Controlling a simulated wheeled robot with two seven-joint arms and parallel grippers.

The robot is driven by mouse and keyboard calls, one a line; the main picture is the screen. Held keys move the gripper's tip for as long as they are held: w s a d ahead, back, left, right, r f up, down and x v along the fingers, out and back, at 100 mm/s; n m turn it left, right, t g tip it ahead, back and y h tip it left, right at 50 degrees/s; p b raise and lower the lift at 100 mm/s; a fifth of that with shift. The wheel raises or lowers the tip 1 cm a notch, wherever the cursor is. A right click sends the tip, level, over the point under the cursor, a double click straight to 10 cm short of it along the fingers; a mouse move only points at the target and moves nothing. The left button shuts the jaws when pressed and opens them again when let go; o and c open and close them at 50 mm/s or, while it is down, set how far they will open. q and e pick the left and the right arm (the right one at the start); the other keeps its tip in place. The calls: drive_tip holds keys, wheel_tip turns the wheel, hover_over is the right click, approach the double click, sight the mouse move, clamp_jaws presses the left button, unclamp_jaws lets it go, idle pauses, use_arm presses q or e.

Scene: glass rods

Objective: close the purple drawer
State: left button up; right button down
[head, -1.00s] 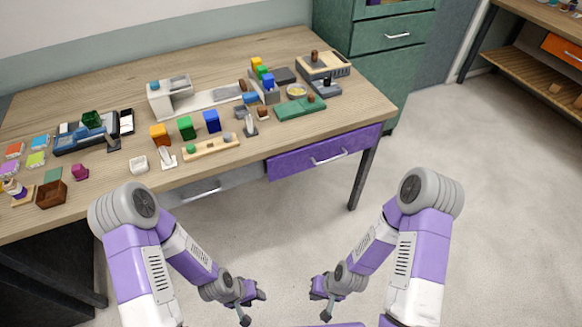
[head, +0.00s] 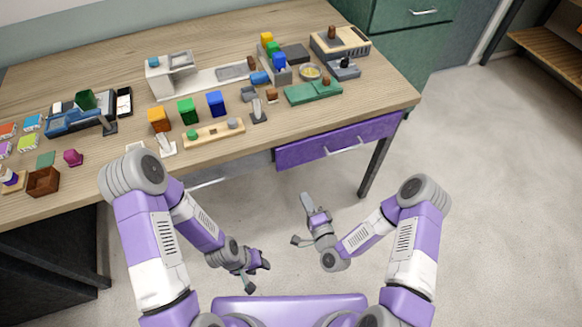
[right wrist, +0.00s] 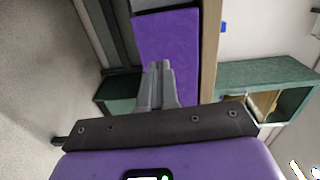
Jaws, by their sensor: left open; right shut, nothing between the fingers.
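The purple drawer (head: 318,148) is under the front right edge of the desk, with a light bar handle (head: 345,146) on its front. How far it stands out is hard to tell. In the right wrist view the purple drawer (right wrist: 170,35) fills the area beyond my fingertips. My right gripper (head: 306,201) is shut and empty, in front of and below the drawer, apart from it in the head view. Its closed fingers show in the right wrist view (right wrist: 160,66). My left gripper (head: 264,262) is open and empty, low in front of the desk.
The wooden desk (head: 225,68) carries many small items, including colored bins and a green tray (head: 313,92). A grey drawer left of the purple one is mostly hidden by my left arm. A desk leg (head: 375,170) stands at right. Green cabinet (head: 410,38) behind; floor in front is clear.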

use_arm(q)
wheel_tip(320, 180, down, 2)
drive_tip(key=shift+f+b, duration=0.25)
drive_tip(key=shift+b, duration=1)
use_arm(e)
approach(288, 159)
drive_tip(key=shift+t, duration=0.3)
drive_tip(key=x, duration=0.6)
drive_tip(key=shift+w+a+f, duration=0.2)
drive_tip(key=shift+w+a, duration=0.05)
drive_tip(key=shift+w, duration=0.1)
